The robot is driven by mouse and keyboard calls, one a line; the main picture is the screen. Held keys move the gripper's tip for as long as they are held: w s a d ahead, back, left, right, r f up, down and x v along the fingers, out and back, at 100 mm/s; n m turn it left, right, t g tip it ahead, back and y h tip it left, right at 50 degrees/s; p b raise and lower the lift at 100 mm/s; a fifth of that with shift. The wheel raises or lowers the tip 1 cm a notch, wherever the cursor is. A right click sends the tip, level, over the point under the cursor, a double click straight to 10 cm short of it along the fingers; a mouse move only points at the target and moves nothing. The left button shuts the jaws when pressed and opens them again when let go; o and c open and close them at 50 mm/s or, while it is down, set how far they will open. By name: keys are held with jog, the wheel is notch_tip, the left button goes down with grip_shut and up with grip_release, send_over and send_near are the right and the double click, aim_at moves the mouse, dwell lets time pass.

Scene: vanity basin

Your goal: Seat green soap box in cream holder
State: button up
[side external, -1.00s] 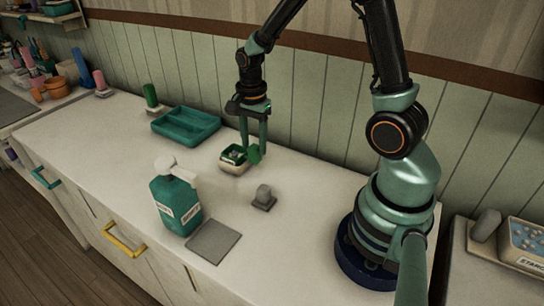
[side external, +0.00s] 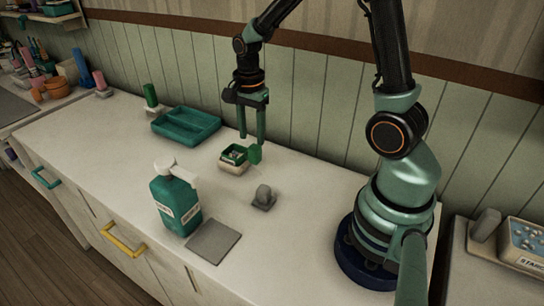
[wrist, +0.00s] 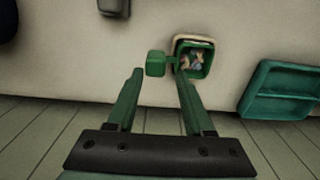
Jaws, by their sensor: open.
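The green soap box (side external: 235,154) sits inside the cream holder (side external: 233,168) on the counter, its open top facing up and a green tab (side external: 255,153) sticking out to its right. My gripper (side external: 251,138) is open and empty, above and behind the box. In the wrist view its fingers (wrist: 158,72) are spread and the tab (wrist: 156,64) shows just beyond them. Whether the box rests fully down cannot be told.
A teal divided tray (side external: 186,125) lies at the back left, with a green bottle (side external: 151,96) behind it. A teal pump bottle (side external: 174,205) and a grey mat (side external: 213,241) are in front. A small grey knobbed block (side external: 263,197) stands right of the holder.

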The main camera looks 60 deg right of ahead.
jog(key=shift+w+r, duration=0.1)
jog(key=shift+r, duration=0.45)
jog(key=shift+r, duration=0.25)
jog(key=o, duration=0.6)
jog(key=shift+c, duration=0.2)
notch_tip(320, 180, up, 12)
dwell(0.4)
